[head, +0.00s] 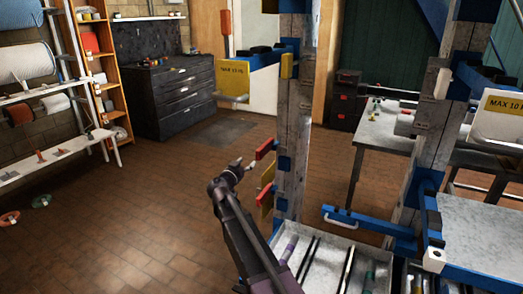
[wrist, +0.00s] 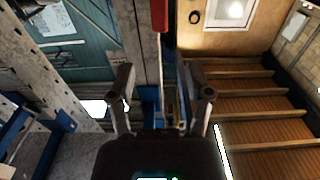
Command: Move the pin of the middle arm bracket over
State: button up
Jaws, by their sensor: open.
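My gripper (head: 246,166) is open and empty. In the head view it is just left of the grey mast (head: 297,120), close to a red-ended piece (head: 265,148) on a blue bracket (head: 284,163). In the wrist view the two fingers of my gripper (wrist: 162,88) are spread apart, with a blue part (wrist: 150,100) seen between and beyond them. A red piece (wrist: 160,16) is at the top of that view. A yellow piece (head: 266,200) hangs below on the mast. I cannot make out a pin, nor whether a finger touches anything.
Higher on the mast, a blue arm (head: 262,62) carries a yellow load sign (head: 232,78) and juts left. A second post (head: 428,120) with blue brackets stands right. A metal tray (head: 330,262) with rods lies below. The tiled floor (head: 150,190) at left is mostly clear.

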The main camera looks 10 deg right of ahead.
aim_at(261, 147)
jog(key=x, duration=1.3)
jog(key=shift+w+d, duration=0.15)
jog(key=shift+w, duration=0.05)
grip_shut()
